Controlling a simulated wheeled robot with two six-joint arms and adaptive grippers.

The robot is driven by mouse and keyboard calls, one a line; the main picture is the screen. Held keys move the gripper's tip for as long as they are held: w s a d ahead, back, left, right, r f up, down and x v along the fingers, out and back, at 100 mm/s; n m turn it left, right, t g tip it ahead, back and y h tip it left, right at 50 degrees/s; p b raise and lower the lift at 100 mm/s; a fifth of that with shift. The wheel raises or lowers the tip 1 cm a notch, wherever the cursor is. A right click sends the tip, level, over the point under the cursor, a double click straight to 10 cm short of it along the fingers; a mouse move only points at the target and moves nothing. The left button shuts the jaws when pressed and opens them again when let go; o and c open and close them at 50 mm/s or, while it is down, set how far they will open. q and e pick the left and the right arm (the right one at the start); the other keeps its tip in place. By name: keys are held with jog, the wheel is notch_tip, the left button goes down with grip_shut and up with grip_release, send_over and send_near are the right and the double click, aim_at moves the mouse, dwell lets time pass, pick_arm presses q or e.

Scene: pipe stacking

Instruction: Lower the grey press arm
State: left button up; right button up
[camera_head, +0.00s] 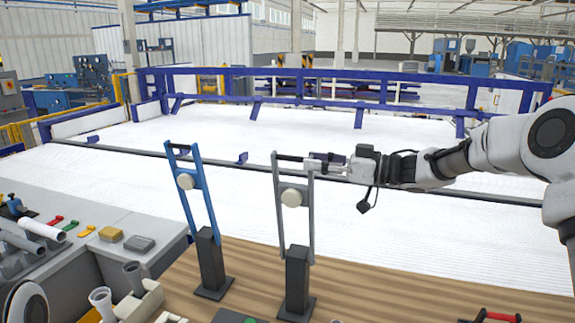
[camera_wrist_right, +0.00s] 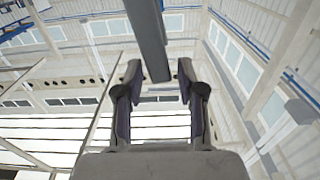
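The grey press arm (camera_head: 311,215) stands raised and nearly upright on its dark post (camera_head: 297,280), with a round pale disc (camera_head: 291,197) between its two bars and a dark crossbar at the top. My right gripper (camera_head: 312,161) comes in from the right at the top end of this arm. In the right wrist view a grey bar (camera_wrist_right: 148,35) reaches down from the top, ending in line with the gap between my open fingers (camera_wrist_right: 158,80). The fingers stand apart on either side, with space showing beside the bar. I cannot tell whether they touch it. My left gripper is out of view.
A blue press arm (camera_head: 205,200) stands raised on its own post left of the grey one. Pipes (camera_head: 42,229) and small coloured parts lie at the left. A red-handled item (camera_head: 498,315) is at the bottom right.

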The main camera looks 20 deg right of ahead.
aim_at(276, 157)
jog(key=p+x, duration=0.2)
jog(key=x, duration=0.5)
jog(key=shift+w+a+f, duration=0.1)
jog(key=shift+w, duration=0.1)
jog(key=shift+s, duration=0.2)
jog(key=shift+c, duration=1)
grip_shut()
